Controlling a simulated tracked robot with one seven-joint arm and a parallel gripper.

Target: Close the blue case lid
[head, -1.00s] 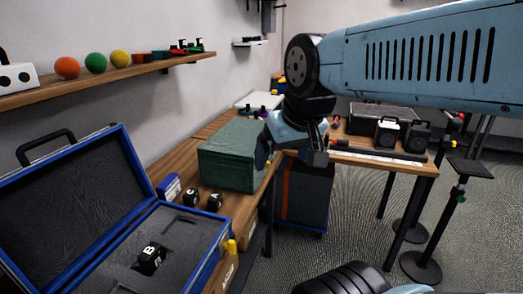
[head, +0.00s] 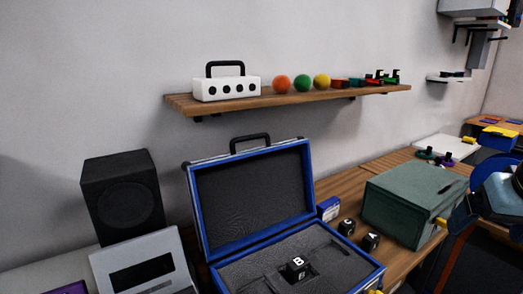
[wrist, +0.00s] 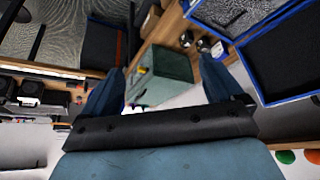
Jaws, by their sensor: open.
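The blue case (head: 262,240) stands open on the wooden table in the head view. Its blue-edged lid (head: 252,195), lined in dark foam, is raised and leans back toward the wall, with a black handle on top. A black cube marked B (head: 296,266) lies in the grey foam of the base. In the wrist view the lid (wrist: 288,60) and part of the base (wrist: 228,12) show at the upper right. My gripper (wrist: 162,66) is open and empty, its fingers apart, away from the case. In the head view only part of it shows at the right edge.
A green box (head: 410,205) and two black lettered cubes (head: 358,234) stand right of the case. A black speaker (head: 122,195) and a grey device (head: 143,265) are on its left. A wall shelf (head: 300,98) with a white box and coloured balls hangs above the lid.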

